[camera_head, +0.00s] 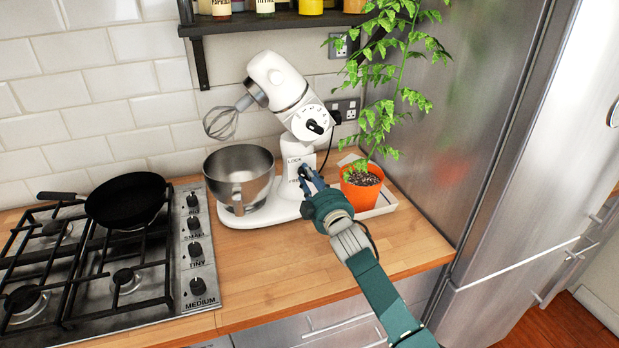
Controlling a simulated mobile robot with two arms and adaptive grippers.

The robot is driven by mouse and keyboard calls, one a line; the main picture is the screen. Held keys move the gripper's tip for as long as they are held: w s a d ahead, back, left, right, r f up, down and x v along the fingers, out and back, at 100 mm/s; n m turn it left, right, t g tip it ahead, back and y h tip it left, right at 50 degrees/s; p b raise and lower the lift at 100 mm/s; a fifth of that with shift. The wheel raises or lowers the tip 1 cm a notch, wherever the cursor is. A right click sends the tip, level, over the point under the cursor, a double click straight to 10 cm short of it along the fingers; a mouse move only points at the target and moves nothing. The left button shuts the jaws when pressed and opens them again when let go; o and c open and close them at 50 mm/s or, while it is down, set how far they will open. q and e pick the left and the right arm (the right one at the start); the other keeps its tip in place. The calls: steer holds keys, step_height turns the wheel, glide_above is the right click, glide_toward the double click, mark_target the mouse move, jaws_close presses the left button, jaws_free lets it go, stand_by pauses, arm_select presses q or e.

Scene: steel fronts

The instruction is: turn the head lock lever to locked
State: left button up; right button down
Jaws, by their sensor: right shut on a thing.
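A white stand mixer (272,80) stands on the wooden counter with its head tilted up and its whisk (222,122) raised above a steel bowl (240,178). A black speed dial (316,126) is on the side of the head. The words LOCK and FREE mark the column, with the small head lock lever at the lower marking, largely hidden by my gripper. My right gripper (306,176) is at the column and shut on the lever. I cannot make out the lever's exact angle. My left gripper is not in view.
A potted plant (361,190) on a white tray (386,200) stands close to the right of my gripper. A gas hob with a black pan (126,199) is on the left. A steel fridge (470,110) bounds the right. The front counter (270,275) is clear.

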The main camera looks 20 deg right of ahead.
steer(key=c, duration=1.5)
jaws_free()
steer(key=shift+r, duration=0.2)
steer(key=shift+o, duration=0.3)
steer(key=shift+f, duration=0.1)
steer(key=s, duration=1.2)
steer(key=shift+d, duration=0.25)
